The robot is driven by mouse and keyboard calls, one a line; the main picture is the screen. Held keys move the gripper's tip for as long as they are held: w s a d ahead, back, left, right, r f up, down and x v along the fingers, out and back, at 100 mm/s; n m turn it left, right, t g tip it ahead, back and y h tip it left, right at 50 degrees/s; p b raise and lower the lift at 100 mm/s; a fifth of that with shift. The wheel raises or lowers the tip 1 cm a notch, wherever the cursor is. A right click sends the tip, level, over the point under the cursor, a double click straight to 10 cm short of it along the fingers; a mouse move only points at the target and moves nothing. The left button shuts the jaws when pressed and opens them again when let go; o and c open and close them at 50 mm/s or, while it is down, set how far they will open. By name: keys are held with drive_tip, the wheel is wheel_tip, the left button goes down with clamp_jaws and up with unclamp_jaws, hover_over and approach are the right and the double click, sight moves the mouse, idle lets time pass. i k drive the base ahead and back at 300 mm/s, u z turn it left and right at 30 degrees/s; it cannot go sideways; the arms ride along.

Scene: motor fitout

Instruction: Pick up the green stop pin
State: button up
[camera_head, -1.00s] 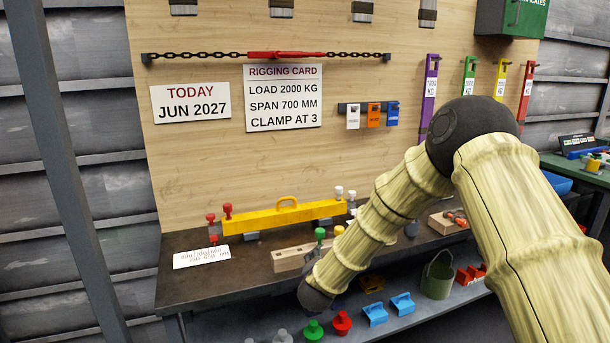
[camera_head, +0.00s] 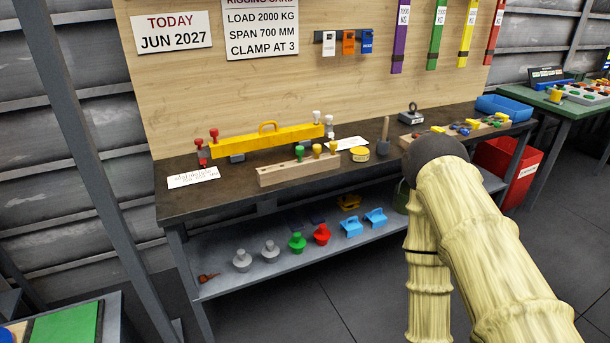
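A small green-headed pin (camera_head: 299,151) stands upright in a pale wooden block (camera_head: 285,175) on the workbench, near the block's middle. A larger green knobbed piece (camera_head: 297,242) sits on the lower shelf. My arm comes down at the right of the picture and runs off the bottom edge. My gripper is out of the picture, so its fingers cannot be seen.
A yellow beam (camera_head: 250,142) with red and white pins lies behind the block. A white card (camera_head: 193,177) lies at the bench's left. The lower shelf holds grey, red and blue pieces.

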sight(299, 150)
drive_tip(key=k, duration=0.25)
drive_tip(key=z, duration=1.05)
drive_tip(key=i, duration=0.9)
drive_tip(key=u, duration=1.2)
